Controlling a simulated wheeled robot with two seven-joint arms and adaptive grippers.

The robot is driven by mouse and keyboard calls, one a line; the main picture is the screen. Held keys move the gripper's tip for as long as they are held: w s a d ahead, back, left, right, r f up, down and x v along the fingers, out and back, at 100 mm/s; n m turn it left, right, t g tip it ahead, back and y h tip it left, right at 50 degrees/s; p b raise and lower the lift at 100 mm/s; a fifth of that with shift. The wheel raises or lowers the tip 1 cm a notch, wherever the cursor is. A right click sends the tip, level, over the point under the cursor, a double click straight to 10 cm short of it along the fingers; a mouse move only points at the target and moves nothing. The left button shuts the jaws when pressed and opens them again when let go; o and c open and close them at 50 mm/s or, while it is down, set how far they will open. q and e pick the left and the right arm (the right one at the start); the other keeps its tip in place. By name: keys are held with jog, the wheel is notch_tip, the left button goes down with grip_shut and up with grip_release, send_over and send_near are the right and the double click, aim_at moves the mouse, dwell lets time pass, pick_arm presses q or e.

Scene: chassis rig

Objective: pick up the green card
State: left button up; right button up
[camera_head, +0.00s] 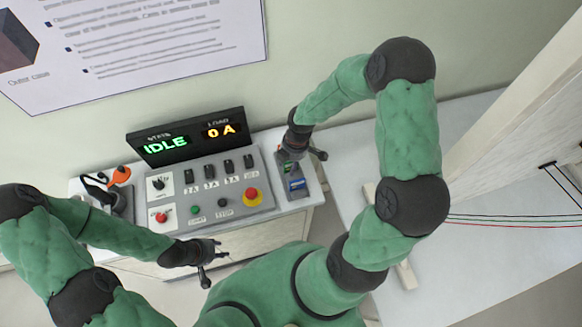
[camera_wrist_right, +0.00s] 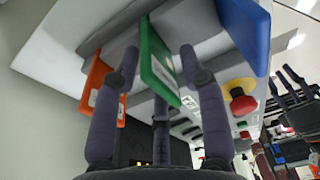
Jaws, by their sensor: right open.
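The green card (camera_wrist_right: 158,62) stands upright in a grey holder (camera_wrist_right: 102,38) in the right wrist view, with a pale label on its face. My right gripper (camera_wrist_right: 160,72) is open, with its dark fingers on either side of the card and a third finger below. I see clear gaps between the side fingers and the card. In the head view my right gripper (camera_head: 294,150) is over the far end of the card holder and hides much of it. My left gripper (camera_head: 214,262) is open and empty in front of the console.
An orange card (camera_wrist_right: 98,86) and a blue card (camera_wrist_right: 248,32) stand on either side of the green one. The console (camera_head: 212,185) has switches, a red-topped yellow button (camera_head: 252,196) and a display (camera_head: 185,136) reading IDLE and 0 A. A handheld device (camera_head: 118,200) lies left.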

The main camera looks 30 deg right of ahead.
jog(key=shift+f, duration=0.65)
jog(key=shift+c, duration=0.2)
grip_shut()
jog(key=shift+r, duration=0.1)
